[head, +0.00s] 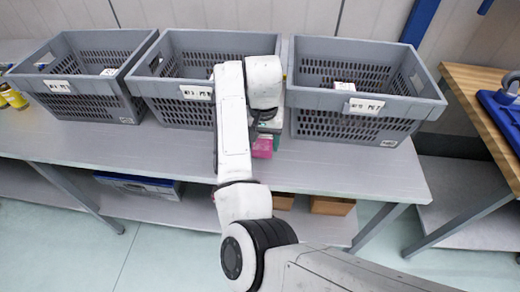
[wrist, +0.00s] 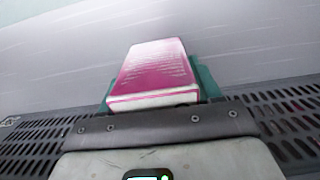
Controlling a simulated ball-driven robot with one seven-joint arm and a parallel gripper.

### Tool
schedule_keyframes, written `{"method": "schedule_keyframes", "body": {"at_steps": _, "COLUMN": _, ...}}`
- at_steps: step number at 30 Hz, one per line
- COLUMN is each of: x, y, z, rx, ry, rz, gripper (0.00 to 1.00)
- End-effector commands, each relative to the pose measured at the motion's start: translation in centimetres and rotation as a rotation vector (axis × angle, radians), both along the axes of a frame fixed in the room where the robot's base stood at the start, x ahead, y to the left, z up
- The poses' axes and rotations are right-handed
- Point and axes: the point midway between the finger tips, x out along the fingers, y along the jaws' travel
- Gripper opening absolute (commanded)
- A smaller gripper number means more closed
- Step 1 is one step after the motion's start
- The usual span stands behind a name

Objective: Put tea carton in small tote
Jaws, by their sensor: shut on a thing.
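The pink carton (head: 262,148), seemingly the tea carton, is held in my gripper (head: 266,134) in front of the gap between the middle and right totes. Three grey totes stand in a row: left tote (head: 85,108), middle tote (head: 180,112) and right tote (head: 320,101). They look alike in size, so I cannot tell which is the small tote.
The totes stand on a grey table (head: 345,170) with a clear front strip. Yellow cans (head: 14,98) stand at the far left. A wooden bench (head: 470,100) with a blue object (head: 503,112) is at right. A lower shelf holds a blue-grey bin (head: 140,185).

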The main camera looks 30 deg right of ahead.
Motion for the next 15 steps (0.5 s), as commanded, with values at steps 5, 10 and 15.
{"method": "schedule_keyframes", "body": {"at_steps": 5, "x": 0.7, "y": 0.3, "z": -0.8, "rx": 0.001, "ry": -0.001, "rz": 0.000, "gripper": 0.24}}
{"method": "schedule_keyframes", "body": {"at_steps": 10, "x": 0.8, "y": 0.4, "z": -3.0, "rx": 0.002, "ry": 0.002, "rz": 0.000, "gripper": 0.24}}
{"method": "schedule_keyframes", "body": {"at_steps": 15, "x": 0.9, "y": 0.4, "z": -4.2, "rx": 0.001, "ry": -0.001, "rz": -0.001, "gripper": 0.24}}
